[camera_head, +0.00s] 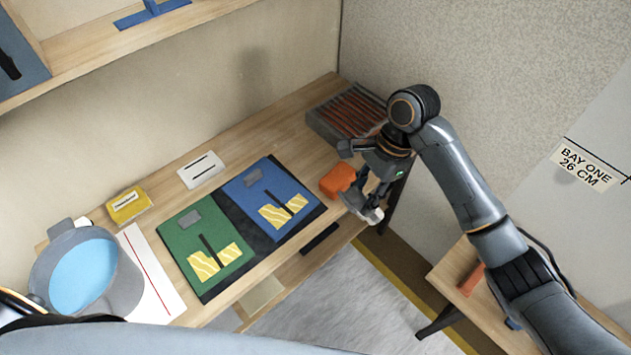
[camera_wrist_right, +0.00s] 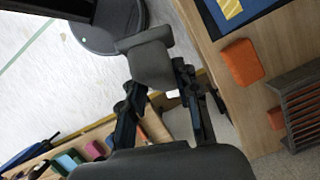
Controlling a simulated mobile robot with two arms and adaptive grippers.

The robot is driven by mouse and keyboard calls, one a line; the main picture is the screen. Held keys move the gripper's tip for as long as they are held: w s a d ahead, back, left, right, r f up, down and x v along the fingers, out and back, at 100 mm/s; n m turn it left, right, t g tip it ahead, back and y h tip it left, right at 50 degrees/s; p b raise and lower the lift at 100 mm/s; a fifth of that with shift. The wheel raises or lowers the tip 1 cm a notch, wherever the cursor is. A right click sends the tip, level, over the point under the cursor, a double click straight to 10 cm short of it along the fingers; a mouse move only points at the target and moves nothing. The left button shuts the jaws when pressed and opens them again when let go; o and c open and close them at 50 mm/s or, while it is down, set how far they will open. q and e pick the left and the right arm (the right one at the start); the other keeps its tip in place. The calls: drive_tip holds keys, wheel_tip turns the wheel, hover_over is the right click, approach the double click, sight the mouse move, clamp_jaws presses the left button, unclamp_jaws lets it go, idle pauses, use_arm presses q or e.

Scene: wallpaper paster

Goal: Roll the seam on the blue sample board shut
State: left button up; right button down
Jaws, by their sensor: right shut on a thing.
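The blue sample board (camera_head: 270,197) lies beside the green sample board (camera_head: 190,240) on a dark mat. The blue board bears yellow patterned paper (camera_head: 272,218) with a dark line across it, and a small grey patch. My right gripper (camera_head: 368,192) is above the table's right front edge, right of the blue board and apart from it. It is shut on a small tool with a pale end (camera_head: 373,216), probably the seam roller; the fingers hide much of it. In the wrist view my right gripper (camera_wrist_right: 160,100) is over the edge. My left gripper is not in view.
An orange block (camera_head: 338,180) sits on the table between the blue board and my right gripper. A slatted grey tray (camera_head: 316,122) stands behind. A bucket of blue liquid (camera_head: 112,278), a yellow box (camera_head: 129,205) and a white card (camera_head: 201,170) are left. A low side table (camera_head: 448,268) stands right.

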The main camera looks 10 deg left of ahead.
sight(349, 195)
drive_tip(key=shift+s+a+m+y, duration=0.2)
drive_tip(key=shift+a+m+y, duration=0.5)
drive_tip(key=shift+m+y, duration=0.3)
drive_tip(key=shift+a+r+m+y+p, duration=0.15)
drive_tip(key=shift+a+m+y+p, duration=0.35)
drive_tip(key=shift+m+y, duration=0.1)
drive_tip(key=shift+a+m+y+p, duration=0.3)
drive_tip(key=shift+m+y+p, duration=0.05)
drive_tip(key=shift+m+y, duration=0.35)
drive_tip(key=a+m+t+y+p, duration=0.5)
drive_tip(key=a+m+t, duration=0.2)
drive_tip(key=m+t, duration=0.2)
drive_tip(key=shift+w+m+t+y, duration=0.2)
drive_tip(key=shift+m+t+y, duration=0.15)
drive_tip(key=shift+t, duration=0.35)
